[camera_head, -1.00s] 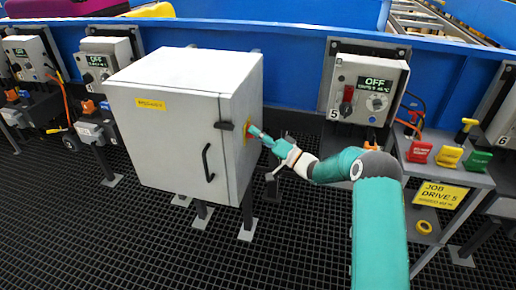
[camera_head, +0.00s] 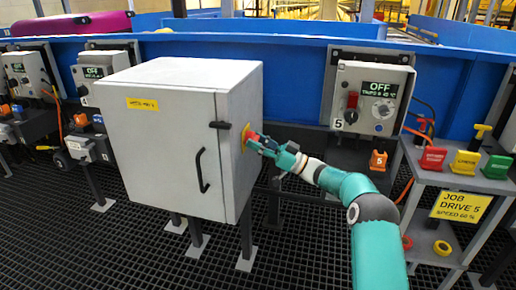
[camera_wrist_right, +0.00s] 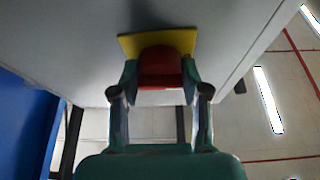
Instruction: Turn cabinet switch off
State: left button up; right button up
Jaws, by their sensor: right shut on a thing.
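The grey cabinet (camera_head: 165,150) stands left of centre in the head view, with its door shut. Its red switch knob (camera_head: 254,136) sits on a yellow plate (camera_head: 246,137) on the cabinet's right side. In the right wrist view the red knob (camera_wrist_right: 160,68) is between my two fingers, in front of the yellow plate (camera_wrist_right: 128,44). My right gripper (camera_head: 262,143) is closed on the knob, which it partly hides in the head view. The knob's exact angle cannot be told. My left gripper is not in view.
A drive box (camera_head: 368,98) marked 5 reads OFF at right. Red, yellow and green tagged blocks (camera_head: 465,162) sit on a stand beside it. More drive boxes (camera_head: 28,68) stand at left. A blue conveyor wall (camera_head: 295,80) runs behind. The grated floor is clear in front.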

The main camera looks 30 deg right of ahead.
jog(key=shift+f+n+g, duration=0.3)
jog(key=shift+f+n, duration=0.1)
jog(key=shift+n, duration=0.1)
jog(key=o, duration=1.1)
jog(key=shift+w, duration=0.1)
jog(key=shift+r, duration=0.2)
jog(key=shift+d, duration=0.1)
jog(key=v, duration=1.2)
jog(key=shift+w+f, duration=0.1)
jog(key=shift+f, duration=0.15)
